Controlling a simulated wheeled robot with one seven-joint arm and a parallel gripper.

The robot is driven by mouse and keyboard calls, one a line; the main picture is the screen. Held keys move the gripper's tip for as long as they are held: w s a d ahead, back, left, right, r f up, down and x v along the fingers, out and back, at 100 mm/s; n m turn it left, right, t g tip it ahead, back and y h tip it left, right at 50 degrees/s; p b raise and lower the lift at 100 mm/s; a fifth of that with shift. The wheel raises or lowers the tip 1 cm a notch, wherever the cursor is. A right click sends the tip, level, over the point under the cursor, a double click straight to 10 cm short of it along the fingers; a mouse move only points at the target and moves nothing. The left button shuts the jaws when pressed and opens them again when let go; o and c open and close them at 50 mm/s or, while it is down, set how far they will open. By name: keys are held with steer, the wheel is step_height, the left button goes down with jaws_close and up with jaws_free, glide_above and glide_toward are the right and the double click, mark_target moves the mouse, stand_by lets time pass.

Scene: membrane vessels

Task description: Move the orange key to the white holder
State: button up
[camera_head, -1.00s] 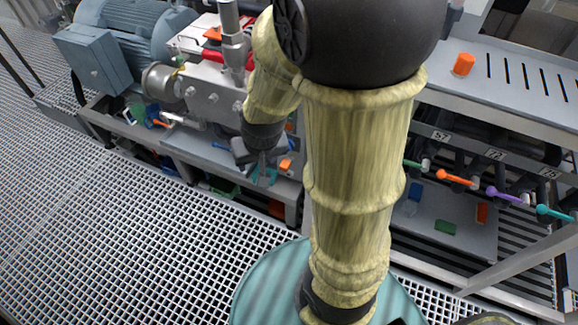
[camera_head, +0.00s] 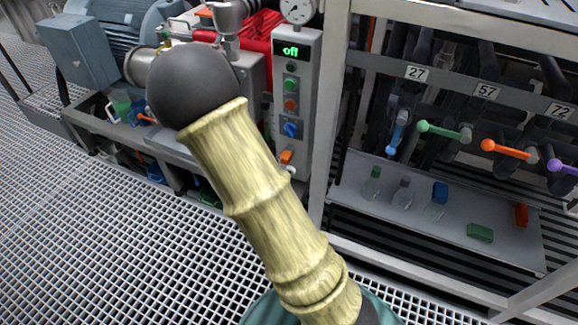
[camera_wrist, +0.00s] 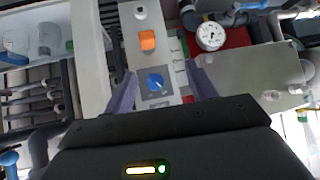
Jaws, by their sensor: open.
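An orange key (camera_head: 286,157) sits low on the front of a grey control panel (camera_head: 308,75), below a blue knob (camera_head: 290,130). In the wrist view the orange key (camera_wrist: 147,40) is beyond the blue knob (camera_wrist: 155,80). A small whitish round fitting (camera_head: 291,170) is just below the key; it shows in the wrist view (camera_wrist: 140,12) too. I cannot tell whether it is the white holder. My gripper (camera_wrist: 160,69) is open and empty, its two fingers either side of the blue knob in the picture, the key past the tips. In the head view my arm hides the gripper.
A gauge (camera_head: 298,9) tops the panel, whose display reads "off". A rack post (camera_head: 328,110) stands right of it. Coloured valve handles, such as a green one (camera_head: 438,130), and several bottles are farther right. Open grating (camera_head: 130,235) lies at left.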

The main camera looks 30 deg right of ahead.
mark_target(285, 158)
steer(key=w+d+f+m+t+h+b, duration=0.2)
steer(key=f+h+b, duration=0.6)
steer(key=f+b, duration=0.5)
steer(key=w+d+t+b, duration=0.1)
steer(key=w+d+b, duration=0.1)
steer(key=b, duration=0.2)
steer(key=shift+d+f, duration=0.15)
steer(key=shift+d, duration=0.05)
steer(key=shift+w+d, duration=0.1)
steer(key=b+x, duration=0.1)
steer(key=x, duration=0.6)
steer(key=shift+w+d, duration=0.25)
steer(key=shift+d, duration=0.05)
steer(key=shift+w+d, duration=0.35)
steer(key=shift+d, duration=0.05)
steer(key=shift+r, duration=0.25)
